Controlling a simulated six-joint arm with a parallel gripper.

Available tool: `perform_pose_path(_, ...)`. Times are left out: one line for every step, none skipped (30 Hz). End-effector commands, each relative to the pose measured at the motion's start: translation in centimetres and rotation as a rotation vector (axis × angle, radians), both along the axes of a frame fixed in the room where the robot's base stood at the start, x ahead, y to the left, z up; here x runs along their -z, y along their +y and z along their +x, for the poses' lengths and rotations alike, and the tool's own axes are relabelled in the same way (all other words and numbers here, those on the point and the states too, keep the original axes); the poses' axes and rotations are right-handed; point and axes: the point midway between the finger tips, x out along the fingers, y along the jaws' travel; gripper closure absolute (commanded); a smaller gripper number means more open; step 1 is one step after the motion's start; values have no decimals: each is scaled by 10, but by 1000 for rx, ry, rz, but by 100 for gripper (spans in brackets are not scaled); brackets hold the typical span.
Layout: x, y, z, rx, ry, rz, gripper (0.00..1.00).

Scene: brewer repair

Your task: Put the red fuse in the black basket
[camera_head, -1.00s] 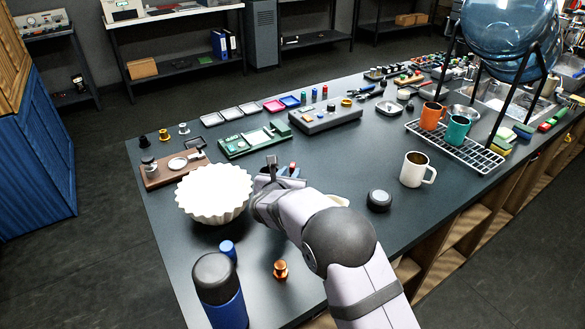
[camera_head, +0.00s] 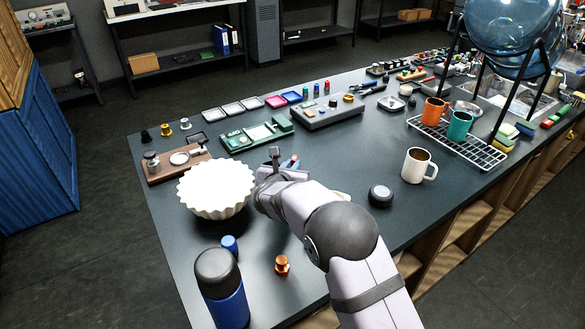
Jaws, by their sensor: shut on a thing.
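My gripper (camera_head: 284,162) is over the counter, just right of the white fluted bowl (camera_head: 215,187). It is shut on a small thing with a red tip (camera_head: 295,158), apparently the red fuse. My wrist and fingers hide most of it. Its height above the counter is hard to tell. I cannot make out a black basket for certain. A low, round black thing (camera_head: 380,195) lies on the counter to the right of my gripper.
A green board (camera_head: 250,136) and a grey box (camera_head: 330,112) lie beyond my gripper. A white mug (camera_head: 417,166) and a wire rack (camera_head: 470,150) stand right. A blue bottle (camera_head: 222,290) and copper piece (camera_head: 282,265) are in front. Bare counter lies right of my gripper.

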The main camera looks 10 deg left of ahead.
Motion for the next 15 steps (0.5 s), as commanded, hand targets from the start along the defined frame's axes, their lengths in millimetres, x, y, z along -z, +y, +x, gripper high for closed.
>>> perform_pose_path(-7, 0, 0, 0, -3, 3, 100)
perform_pose_path(-11, 0, 0, 1, -3, 4, 100)
perform_pose_path(-17, 0, 0, 1, -4, 4, 100)
perform_pose_path(-22, 0, 0, 1, -3, 4, 100)
perform_pose_path(-27, 0, 0, 1, -4, 5, 100)
perform_pose_path(-34, 0, 0, 1, -4, 5, 100)
perform_pose_path(-39, 0, 0, 1, -4, 4, 100)
perform_pose_path(-45, 0, 0, 0, -3, 5, 100)
perform_pose_path(-51, 0, 0, 0, -3, 4, 100)
perform_pose_path(-56, 0, 0, -1, -3, 4, 100)
perform_pose_path(-61, 0, 0, 0, -3, 4, 100)
perform_pose_path(-67, 0, 0, -1, -3, 4, 100)
perform_pose_path(-71, 0, 0, -1, -2, 4, 100)
perform_pose_path(-75, 0, 0, -1, -2, 4, 100)
perform_pose_path(-79, 0, 0, 0, -2, 2, 100)
